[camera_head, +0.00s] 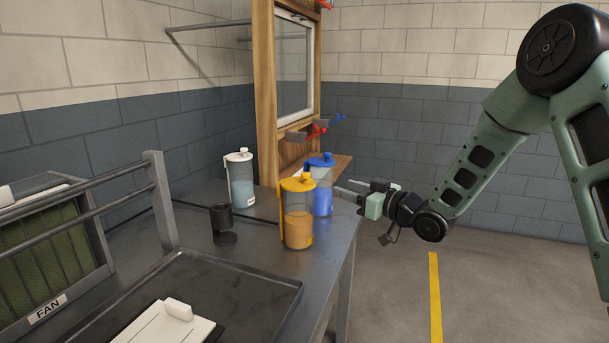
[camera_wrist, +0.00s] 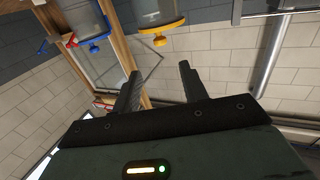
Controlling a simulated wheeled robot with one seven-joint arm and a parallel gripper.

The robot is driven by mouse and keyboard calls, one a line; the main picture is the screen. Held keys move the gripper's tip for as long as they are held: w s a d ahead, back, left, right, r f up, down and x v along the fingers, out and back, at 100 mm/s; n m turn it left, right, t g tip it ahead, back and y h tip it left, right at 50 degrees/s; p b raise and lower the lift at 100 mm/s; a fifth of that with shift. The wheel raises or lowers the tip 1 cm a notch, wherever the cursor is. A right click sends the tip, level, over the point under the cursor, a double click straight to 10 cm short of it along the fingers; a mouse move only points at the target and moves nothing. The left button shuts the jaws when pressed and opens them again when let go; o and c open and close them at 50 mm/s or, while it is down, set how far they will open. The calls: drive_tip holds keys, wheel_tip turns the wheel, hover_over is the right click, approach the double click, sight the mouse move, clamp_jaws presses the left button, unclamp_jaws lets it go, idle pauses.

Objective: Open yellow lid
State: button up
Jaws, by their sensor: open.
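The yellow lid (camera_head: 297,184) sits on a clear canister (camera_head: 298,228) with orange contents, near the right edge of the metal table. My gripper (camera_head: 343,187) is to the right of it at about lid height, beside the blue-lidded canister (camera_head: 323,198). In the wrist view, my gripper (camera_wrist: 158,80) has its two fingers apart with nothing between them. The yellow lid (camera_wrist: 161,28) shows there at the top, upside down with its knob downward, beyond the fingers and apart from them.
A white-lidded canister (camera_head: 241,182) stands farther back, and a black empty holder (camera_head: 223,226) stands left of the yellow one. The blue-lidded canister is close behind the yellow one. A wooden frame with a window (camera_head: 293,65) rises behind. The floor right of the table is clear.

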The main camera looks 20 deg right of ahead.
sight(309, 175)
drive_tip(key=p+x, duration=0.2)
drive_tip(key=x, duration=1.2)
drive_tip(key=shift+w+a, duration=0.15)
drive_tip(key=shift+w, duration=0.25)
clamp_jaws()
